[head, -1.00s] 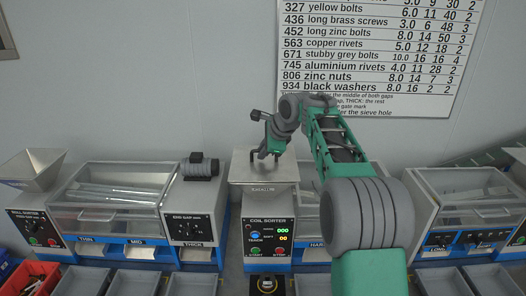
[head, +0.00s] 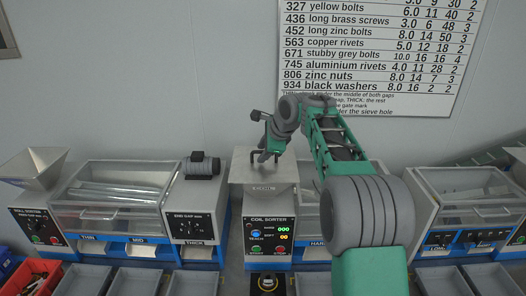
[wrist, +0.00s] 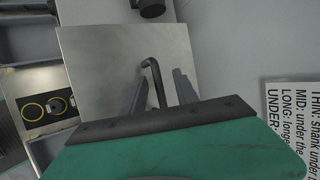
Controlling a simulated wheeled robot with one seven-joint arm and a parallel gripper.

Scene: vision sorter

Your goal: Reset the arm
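My gripper (head: 268,157) hangs above the metal top plate of the coil sorter (head: 268,228), at the middle of the bench. In the wrist view my gripper (wrist: 158,92) has its two grey fingers apart. A dark bent rod (wrist: 155,80) shows between and beyond the fingers, over the bare metal plate (wrist: 105,60). I cannot tell whether the rod touches either finger; it does not look gripped.
The roll sorter (head: 120,190) with its clear lid stands to the left. Another machine (head: 465,210) stands to the right. Grey bins (head: 85,281) line the front, with a red bin (head: 30,278) at far left. A printed chart (head: 370,50) hangs on the wall behind.

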